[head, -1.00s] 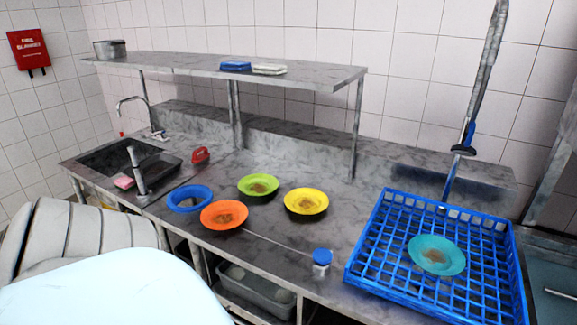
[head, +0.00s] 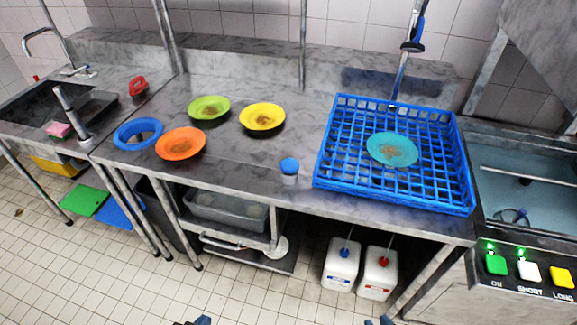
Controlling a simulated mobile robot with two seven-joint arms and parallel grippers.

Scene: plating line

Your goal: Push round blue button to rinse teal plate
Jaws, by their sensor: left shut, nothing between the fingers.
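The round blue button (head: 289,165) sits on a short metal base near the counter's front edge. The teal plate (head: 392,149) lies in the blue rack (head: 465,190) to its right, with a brown stain in its middle. My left gripper (head: 202,320) barely shows at the bottom edge, shut and empty, well below the button in the picture. My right gripper (head: 381,320) also only just shows at the bottom edge; its jaws cannot be made out. Neither touches the button or the plate.
A spray hose (head: 402,70) hangs behind the rack. A machine with green (head: 496,264), white and yellow buttons stands right. The counter around the blue button is clear.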

